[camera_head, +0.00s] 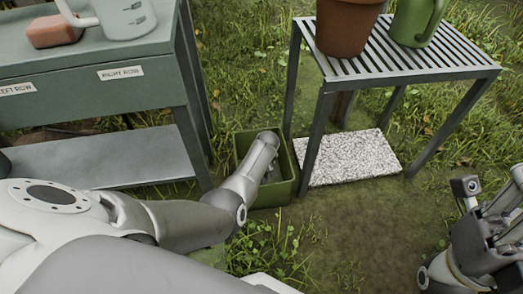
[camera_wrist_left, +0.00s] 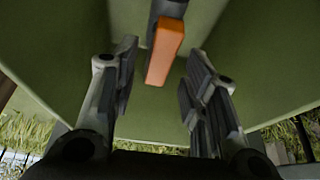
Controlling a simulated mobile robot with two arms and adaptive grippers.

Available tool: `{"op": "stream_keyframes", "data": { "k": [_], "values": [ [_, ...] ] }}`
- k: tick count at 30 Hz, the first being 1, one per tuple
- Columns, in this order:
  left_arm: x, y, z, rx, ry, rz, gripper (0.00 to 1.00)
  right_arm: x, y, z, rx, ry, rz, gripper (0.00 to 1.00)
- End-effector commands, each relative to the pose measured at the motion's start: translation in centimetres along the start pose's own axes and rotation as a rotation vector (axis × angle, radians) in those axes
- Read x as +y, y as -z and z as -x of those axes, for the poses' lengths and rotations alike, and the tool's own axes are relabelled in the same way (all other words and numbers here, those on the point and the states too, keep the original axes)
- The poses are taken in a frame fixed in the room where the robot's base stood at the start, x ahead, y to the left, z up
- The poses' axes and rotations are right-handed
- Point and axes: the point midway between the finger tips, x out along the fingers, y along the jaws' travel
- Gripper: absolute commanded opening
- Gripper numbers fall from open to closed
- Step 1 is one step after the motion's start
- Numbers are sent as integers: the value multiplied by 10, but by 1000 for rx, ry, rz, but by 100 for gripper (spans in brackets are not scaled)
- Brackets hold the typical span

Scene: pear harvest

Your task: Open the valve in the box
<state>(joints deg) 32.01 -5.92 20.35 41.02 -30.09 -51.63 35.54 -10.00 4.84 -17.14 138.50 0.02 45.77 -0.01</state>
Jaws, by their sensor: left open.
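The green box (camera_head: 283,192) stands on the ground between the bench and the slatted table. My left arm reaches down into it, and the arm hides most of the inside. In the left wrist view the valve's orange handle (camera_wrist_left: 165,48) hangs from a dark stem, with green box walls around it. My left gripper (camera_wrist_left: 160,80) is open, with one finger on each side of the handle's line. The handle looks apart from both fingers; its depth relative to the fingertips is hard to tell. My right gripper (camera_head: 497,215) is at the right edge, away from the box and partly cut off.
A green bench (camera_head: 90,80) with a brick (camera_head: 55,31) and a measuring jug (camera_head: 125,18) stands at left. The slatted table (camera_head: 400,55) holds a terracotta pot (camera_head: 345,28) and a green jug (camera_head: 415,22). A speckled white slab (camera_head: 350,158) lies below it.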

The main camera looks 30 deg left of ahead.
Motion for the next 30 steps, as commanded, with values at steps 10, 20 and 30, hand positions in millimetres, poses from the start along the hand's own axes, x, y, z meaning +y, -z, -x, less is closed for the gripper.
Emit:
{"op": "stream_keyframes", "data": {
  "k": [10, 20, 30],
  "values": [
    [0, 17, 42, 1, -3, 3, 41, 0, 0, 0, 1, -1, -1, 34],
    [-1, 30, 77, -3, 0, 2, 41, 0, 0, 0, 1, -1, -1, 34],
    [-1, 32, 82, -4, 1, 1, 41, 0, 0, 0, 1, -1, -1, 34]
  ]
}}
